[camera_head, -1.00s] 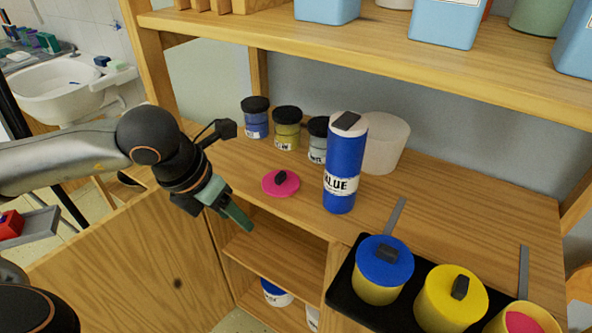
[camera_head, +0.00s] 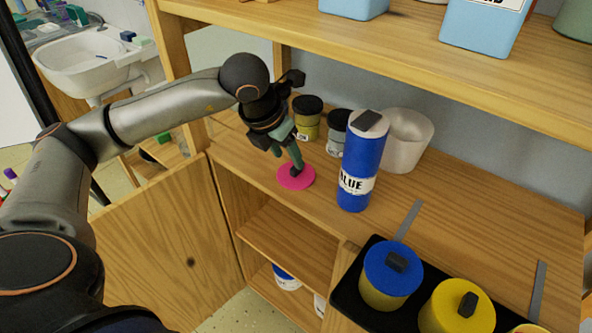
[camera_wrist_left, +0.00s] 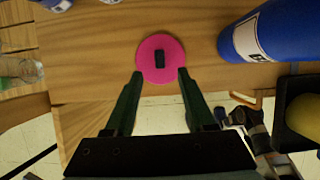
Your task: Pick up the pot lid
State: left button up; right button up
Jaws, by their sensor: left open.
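The pot lid is a flat pink disc (camera_head: 284,180) with a black block handle, lying on the wooden shelf top left of the blue bottle. In the left wrist view the pink lid (camera_wrist_left: 148,70) lies just beyond the fingertips, its handle between their lines. My left gripper (camera_head: 295,168) is over the lid in the head view, its green fingers pointing down at the handle. In the left wrist view my left gripper (camera_wrist_left: 160,76) is open, one finger each side, with nothing held.
A tall blue bottle (camera_head: 362,160) stands close right of the lid, with a whitish container (camera_head: 405,140) behind it. Small jars (camera_head: 307,118) stand behind the lid. A black tray (camera_head: 346,292) holds pots with blue (camera_head: 393,262) and yellow lids at the front right.

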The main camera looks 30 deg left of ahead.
aim_at(296, 172)
pick_arm(q)
jog(key=shift+w+d+f, duration=0.1)
jog(key=shift+w+f, duration=0.1)
jog(key=shift+w, duration=0.6)
jog(key=x, duration=0.4)
jog(key=shift+w+f, duration=0.1)
jog(key=shift+f, duration=0.2)
grip_shut()
